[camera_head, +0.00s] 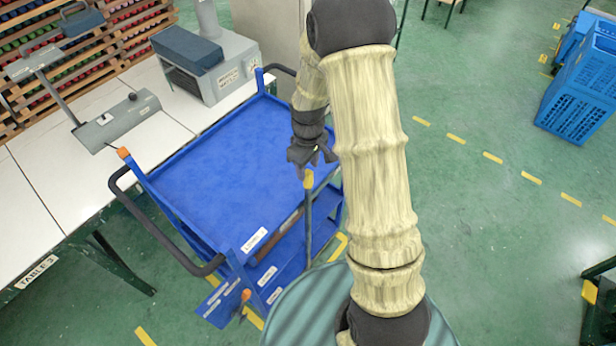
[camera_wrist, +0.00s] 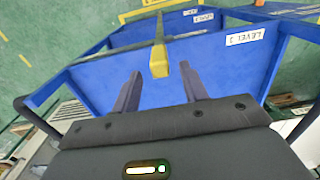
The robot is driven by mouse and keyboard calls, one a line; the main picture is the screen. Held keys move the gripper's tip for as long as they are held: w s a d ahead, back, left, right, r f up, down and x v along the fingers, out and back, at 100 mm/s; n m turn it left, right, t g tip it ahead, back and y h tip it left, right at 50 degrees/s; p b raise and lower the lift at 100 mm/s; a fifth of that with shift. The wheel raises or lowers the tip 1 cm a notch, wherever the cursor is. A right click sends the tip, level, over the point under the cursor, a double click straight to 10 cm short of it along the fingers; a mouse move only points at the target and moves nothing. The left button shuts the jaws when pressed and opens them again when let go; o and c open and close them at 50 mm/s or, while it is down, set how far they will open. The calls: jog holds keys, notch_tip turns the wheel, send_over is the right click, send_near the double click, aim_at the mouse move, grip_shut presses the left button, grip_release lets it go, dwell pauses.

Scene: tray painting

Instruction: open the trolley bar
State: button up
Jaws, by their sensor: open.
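The blue trolley (camera_head: 225,165) stands beside the white table, with flat shelves and labels on its near side. Its bar (camera_head: 308,220) is a thin grey rod with a yellow end (camera_head: 308,180), upright at the trolley's right near side. My gripper (camera_head: 312,158) is just above the yellow end, pointing down. In the wrist view, my gripper (camera_wrist: 161,71) is open. The yellow end (camera_wrist: 159,64) shows between its two fingertips, and the bar (camera_wrist: 159,30) runs away from it. I cannot tell whether the fingers touch it.
The white table (camera_head: 30,190) with a grey machine (camera_head: 225,75) and a desk device (camera_head: 118,122) borders the trolley on the left. A dark push handle (camera_head: 150,225) curves out at the trolley's near left. Blue crates (camera_head: 580,95) stand far right.

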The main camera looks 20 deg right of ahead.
aim_at(308, 180)
jog(key=shift+f+p, duration=0.5)
jog(key=shift+f, duration=2.65)
grip_shut()
